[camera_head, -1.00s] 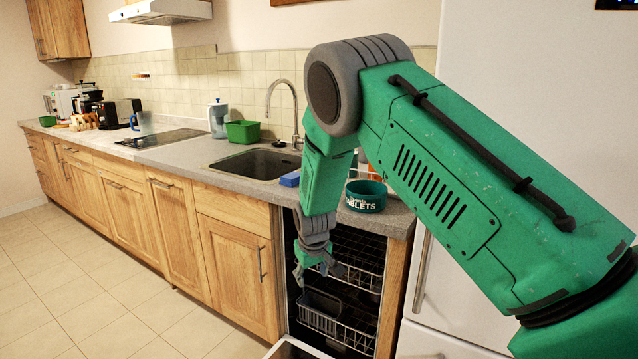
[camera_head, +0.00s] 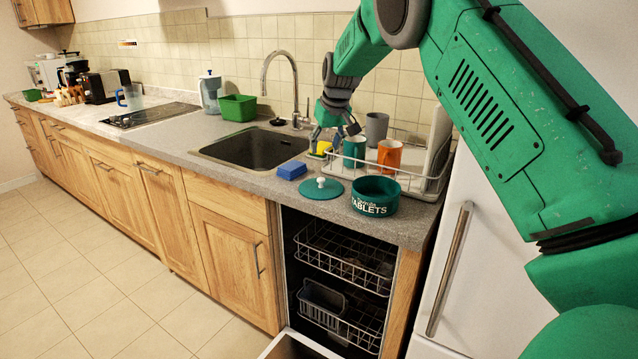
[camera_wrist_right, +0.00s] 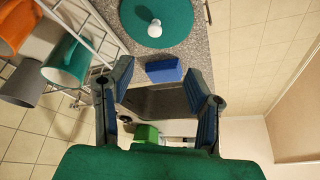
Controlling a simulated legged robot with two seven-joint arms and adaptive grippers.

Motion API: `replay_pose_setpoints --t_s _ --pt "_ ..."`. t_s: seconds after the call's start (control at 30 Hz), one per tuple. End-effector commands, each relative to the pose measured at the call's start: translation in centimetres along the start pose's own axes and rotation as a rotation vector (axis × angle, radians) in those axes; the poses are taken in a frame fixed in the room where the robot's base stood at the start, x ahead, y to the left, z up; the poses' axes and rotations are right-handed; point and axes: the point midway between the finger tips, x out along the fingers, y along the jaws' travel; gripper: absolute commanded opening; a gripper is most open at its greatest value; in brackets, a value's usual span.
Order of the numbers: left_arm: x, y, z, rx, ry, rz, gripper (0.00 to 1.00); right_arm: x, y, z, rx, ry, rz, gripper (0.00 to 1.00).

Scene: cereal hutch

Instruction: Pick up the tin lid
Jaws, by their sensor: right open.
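The tin lid (camera_head: 320,188) is a flat teal disc with a white knob, lying on the grey counter beside the teal tin (camera_head: 375,196) marked "TABLETS". In the right wrist view the lid (camera_wrist_right: 176,22) is at the top centre, beyond the fingertips. My right gripper (camera_head: 333,140) is open and empty, above the counter behind the lid, near the dish rack. Its two fingers (camera_wrist_right: 160,85) show spread apart in the right wrist view, with nothing between them touching. My left gripper is not in view.
A dish rack (camera_head: 425,185) holds a teal mug (camera_head: 354,150), an orange mug (camera_head: 390,155) and a grey cup (camera_head: 377,127). A blue sponge (camera_head: 292,170) lies left of the lid by the sink (camera_head: 255,148). The dishwasher (camera_head: 340,285) below is open.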

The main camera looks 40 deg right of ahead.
Motion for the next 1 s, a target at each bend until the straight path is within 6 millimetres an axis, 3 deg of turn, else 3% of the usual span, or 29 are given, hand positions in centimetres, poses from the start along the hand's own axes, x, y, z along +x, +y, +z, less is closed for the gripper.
replay_pose_setpoints --t_s 0.33,0.57,0.83,1.0 --pt "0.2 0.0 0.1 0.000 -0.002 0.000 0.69 7.3 0.7 0.1 0.003 -0.007 -0.003 0.45" --pt "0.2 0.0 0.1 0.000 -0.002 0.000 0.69 9.0 0.7 0.1 0.004 -0.005 -0.005 0.45" --pt "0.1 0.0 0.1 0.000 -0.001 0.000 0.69 12.8 0.8 0.2 0.003 -0.007 -0.003 0.45" --pt "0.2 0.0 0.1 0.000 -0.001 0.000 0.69 13.9 0.8 0.2 0.003 -0.005 -0.004 0.45"
